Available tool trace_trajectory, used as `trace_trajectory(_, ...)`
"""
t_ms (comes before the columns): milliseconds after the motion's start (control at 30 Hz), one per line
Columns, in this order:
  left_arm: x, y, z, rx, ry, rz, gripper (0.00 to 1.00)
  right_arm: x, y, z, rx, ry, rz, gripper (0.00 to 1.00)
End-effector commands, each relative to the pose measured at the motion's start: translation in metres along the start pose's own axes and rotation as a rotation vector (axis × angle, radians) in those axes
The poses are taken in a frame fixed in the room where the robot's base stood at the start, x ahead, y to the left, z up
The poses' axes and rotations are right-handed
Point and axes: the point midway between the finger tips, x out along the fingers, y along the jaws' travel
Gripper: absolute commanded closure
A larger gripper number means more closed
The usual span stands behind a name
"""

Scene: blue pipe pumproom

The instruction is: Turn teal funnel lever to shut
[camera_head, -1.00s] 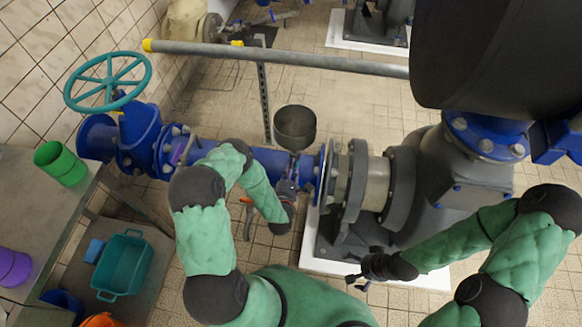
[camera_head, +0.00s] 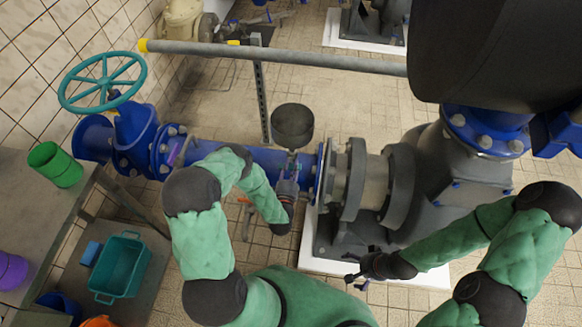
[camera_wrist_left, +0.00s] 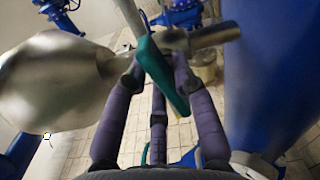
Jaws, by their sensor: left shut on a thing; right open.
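The grey metal funnel (camera_head: 293,126) stands above the blue pipe in the head view. It fills the left of the left wrist view (camera_wrist_left: 55,80), with a metal stem (camera_wrist_left: 200,38) running right from it. The teal lever (camera_wrist_left: 160,75) crosses that stem and lies slanted between the purple fingers of my left gripper (camera_wrist_left: 158,85), which is shut on it. In the head view my left gripper (camera_head: 290,175) is just below the funnel, and the lever is hidden or too small to make out. My right gripper (camera_head: 362,275) is open and empty, low and right of centre.
The blue pipe (camera_head: 262,160) runs behind my left arm to a grey flanged pump (camera_head: 440,165). A teal handwheel (camera_head: 102,82) tops a blue valve at left. A long grey pipe (camera_head: 280,55) crosses behind. A table (camera_head: 40,210) with green and purple cups stands at left.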

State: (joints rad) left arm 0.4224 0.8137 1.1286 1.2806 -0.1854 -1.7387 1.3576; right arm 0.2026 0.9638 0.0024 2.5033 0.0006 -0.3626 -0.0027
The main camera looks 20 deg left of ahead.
Motion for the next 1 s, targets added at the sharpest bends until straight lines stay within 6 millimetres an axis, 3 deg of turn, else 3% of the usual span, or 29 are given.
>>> trace_trajectory(400,-0.0008,-0.0031,0.0027,0.159,-0.006,-0.004,1.00,0.0026,0.0009,-0.0001,0.000,0.000,0.000,0.00)
trace_trajectory(900,-0.0014,-0.0039,0.0029,0.174,-0.006,-0.007,1.00,0.0027,0.0010,-0.0001,0.000,0.000,0.000,0.00)
trace_trajectory(933,-0.0014,-0.0039,0.0029,0.174,-0.006,-0.007,0.65,0.0027,0.0010,-0.0001,0.000,0.000,0.000,0.00)
trace_trajectory(967,-0.0014,-0.0039,0.0028,0.174,-0.006,-0.007,0.57,0.0027,0.0010,-0.0001,0.000,0.000,0.000,0.00)
trace_trajectory(1000,-0.0014,-0.0038,0.0027,0.174,-0.006,-0.006,0.56,0.0027,0.0010,-0.0001,0.000,0.000,0.000,0.00)
